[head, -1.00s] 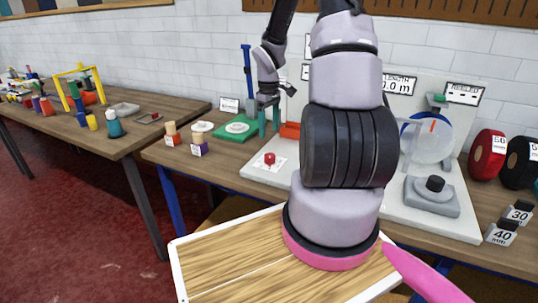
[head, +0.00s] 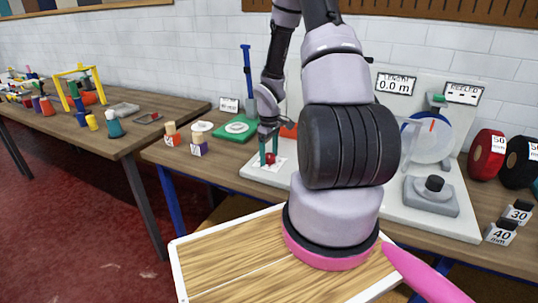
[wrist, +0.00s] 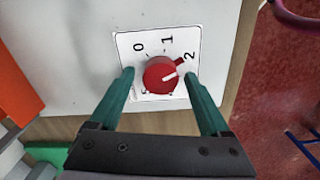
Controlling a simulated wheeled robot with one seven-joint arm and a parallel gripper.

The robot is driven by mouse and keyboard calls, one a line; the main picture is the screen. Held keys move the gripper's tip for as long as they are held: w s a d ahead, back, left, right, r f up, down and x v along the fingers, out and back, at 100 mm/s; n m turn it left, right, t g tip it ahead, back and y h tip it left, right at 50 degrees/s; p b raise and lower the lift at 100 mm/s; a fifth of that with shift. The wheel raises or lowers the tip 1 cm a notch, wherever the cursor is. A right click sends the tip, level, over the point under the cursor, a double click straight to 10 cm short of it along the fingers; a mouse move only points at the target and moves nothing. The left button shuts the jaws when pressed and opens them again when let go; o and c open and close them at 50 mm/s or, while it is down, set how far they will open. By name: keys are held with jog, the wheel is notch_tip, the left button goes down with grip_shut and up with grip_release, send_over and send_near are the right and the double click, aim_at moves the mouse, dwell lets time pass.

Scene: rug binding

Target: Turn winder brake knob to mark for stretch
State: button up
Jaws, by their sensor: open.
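The red brake knob (wrist: 161,75) sits on a white dial card (wrist: 150,43) marked 0, 1 and 2; another mark at the card's lower left is partly hidden. A white line on the knob and a small nub at its edge face roughly toward the 2. My gripper (wrist: 159,77) is open, with one teal finger on each side of the knob. A gap shows between each finger and the knob. In the head view my gripper (head: 269,152) is down at the knob (head: 270,160) on the left of the white winder base (head: 248,172).
My arm hides the winder's middle. A grey unit with a black knob (head: 435,184) and a clear disc (head: 428,138) stand right.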

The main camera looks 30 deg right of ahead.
grip_shut()
jog(key=shift+m, duration=0.3)
jog(key=m, duration=0.9)
jog(key=shift+d, duration=0.1)
dwell(0.5)
